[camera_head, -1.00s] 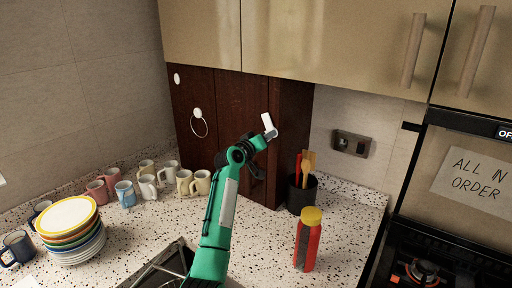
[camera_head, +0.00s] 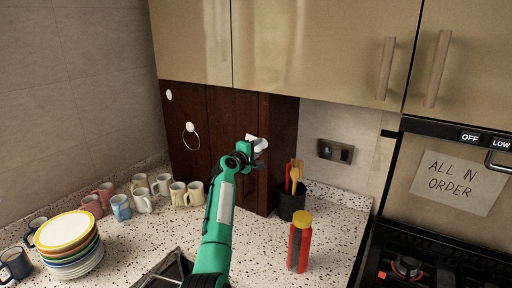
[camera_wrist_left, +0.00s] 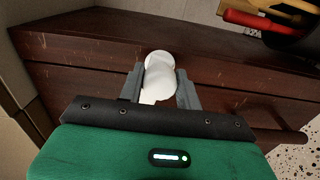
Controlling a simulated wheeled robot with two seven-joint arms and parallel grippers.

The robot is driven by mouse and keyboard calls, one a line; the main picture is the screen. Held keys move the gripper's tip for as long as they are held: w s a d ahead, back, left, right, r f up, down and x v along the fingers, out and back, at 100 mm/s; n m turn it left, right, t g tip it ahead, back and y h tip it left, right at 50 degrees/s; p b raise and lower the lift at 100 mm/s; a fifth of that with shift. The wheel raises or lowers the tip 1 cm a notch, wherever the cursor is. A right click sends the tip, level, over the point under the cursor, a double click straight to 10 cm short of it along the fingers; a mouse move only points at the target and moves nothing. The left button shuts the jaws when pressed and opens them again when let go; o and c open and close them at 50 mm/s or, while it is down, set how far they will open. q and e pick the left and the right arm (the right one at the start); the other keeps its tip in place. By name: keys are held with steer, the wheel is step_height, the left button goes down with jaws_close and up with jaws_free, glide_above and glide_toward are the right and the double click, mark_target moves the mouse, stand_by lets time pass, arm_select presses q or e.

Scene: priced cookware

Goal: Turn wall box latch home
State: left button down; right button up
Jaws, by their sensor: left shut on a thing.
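The wall box (camera_head: 225,150) is a dark reddish-brown wooden box under the upper cabinets. Its white latch (camera_head: 262,144) sits at the upper right of the front and is partly hidden by my gripper. In the left wrist view the white, rounded latch (camera_wrist_left: 160,62) lies between the two grey fingers, against the dark wood. My left gripper (camera_head: 254,147) is shut on the latch; it also shows in the left wrist view (camera_wrist_left: 160,85). The exact angle of the latch is hard to tell. My right gripper is not in view.
A black utensil holder (camera_head: 292,204) and a red bottle with a yellow cap (camera_head: 300,243) stand right of my arm. Several mugs (camera_head: 121,207) and a plate stack (camera_head: 68,243) stand left. A white ring (camera_head: 190,135) hangs on the wood. A stove (camera_head: 415,265) is at right.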

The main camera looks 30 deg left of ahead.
arm_select(q)
steer(key=shift+r+n, duration=0.15)
steer(key=shift+n, duration=0.45)
steer(key=shift+n+p, duration=0.5)
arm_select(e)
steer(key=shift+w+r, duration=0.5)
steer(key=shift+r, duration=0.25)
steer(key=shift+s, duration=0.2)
arm_select(q)
steer(key=c, duration=1)
jaws_free()
steer(key=shift+a, duration=0.1)
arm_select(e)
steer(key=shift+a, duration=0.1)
arm_select(q)
steer(key=shift+o, duration=0.2)
steer(key=s+a+b, duration=0.1)
steer(key=s+b, duration=0.3)
steer(key=s, duration=0.9)
steer(key=shift+s, duration=0.35)
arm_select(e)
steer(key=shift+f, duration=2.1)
arm_select(q)
steer(key=shift+f, duration=0.2)
